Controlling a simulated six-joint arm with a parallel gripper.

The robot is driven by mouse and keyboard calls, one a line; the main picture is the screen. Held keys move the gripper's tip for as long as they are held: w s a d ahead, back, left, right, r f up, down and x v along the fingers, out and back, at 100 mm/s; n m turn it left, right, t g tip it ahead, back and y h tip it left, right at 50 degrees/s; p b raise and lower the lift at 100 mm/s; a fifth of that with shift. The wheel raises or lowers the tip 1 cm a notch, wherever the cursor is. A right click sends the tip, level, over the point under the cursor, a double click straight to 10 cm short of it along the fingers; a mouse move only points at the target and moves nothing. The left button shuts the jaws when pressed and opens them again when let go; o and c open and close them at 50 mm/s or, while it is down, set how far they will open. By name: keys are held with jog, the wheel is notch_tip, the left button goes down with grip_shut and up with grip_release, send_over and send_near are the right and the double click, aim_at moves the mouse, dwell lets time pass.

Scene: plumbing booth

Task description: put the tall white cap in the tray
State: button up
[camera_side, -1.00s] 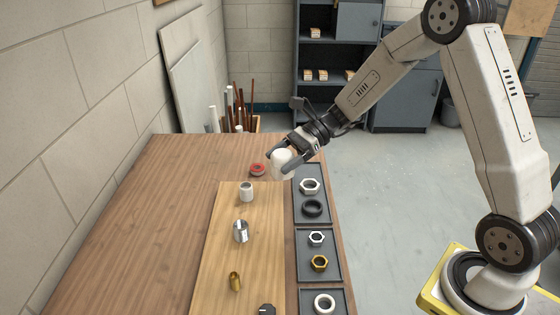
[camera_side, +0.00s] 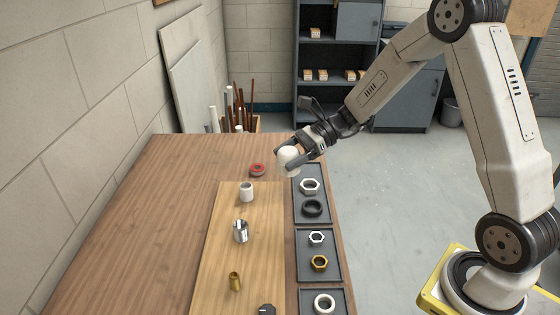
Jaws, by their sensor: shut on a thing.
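The tall white cap (camera_side: 289,159) is a smooth white piece with a rounded top. My gripper (camera_side: 288,160) is shut on it, with fingers on its two sides. The cap is near the far end of the far dark tray (camera_side: 323,179); whether its underside touches anything I cannot tell. That tray holds a white hex nut (camera_side: 310,186) and a black ring (camera_side: 312,208). A middle tray (camera_side: 303,261) and a near tray (camera_side: 299,297) lie in line with it.
A wooden board (camera_side: 212,258) carries a white fitting (camera_side: 247,192), a chrome fitting (camera_side: 241,231), a brass fitting (camera_side: 235,281) and a dark piece (camera_side: 267,309). A red ring (camera_side: 257,170) lies beyond the board. The table's left side is clear.

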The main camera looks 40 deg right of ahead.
jog(key=s+d+f+m+t+h, duration=0.1)
jog(key=d+f+m+t+h, duration=0.3)
jog(key=d, duration=0.5)
jog(key=s+d+f+m+t+h, duration=0.1)
jog(key=d+m+t+h, duration=0.35)
jog(key=d, duration=0.45)
jog(key=y, duration=0.1)
send_over(307, 173)
jog(key=s, duration=0.1)
jog(key=shift+m+g, duration=0.35)
notch_tip(307, 173, down, 9)
jog(key=shift+a+r, duration=0.1)
jog(key=shift+w+f, duration=0.3)
jog(key=shift+f, duration=0.1)
jog(key=shift+w+d+f, duration=0.2)
jog(key=shift+w+f, duration=0.1)
jog(key=shift+f, duration=1.55)
jog(key=shift+f, duration=0.15)
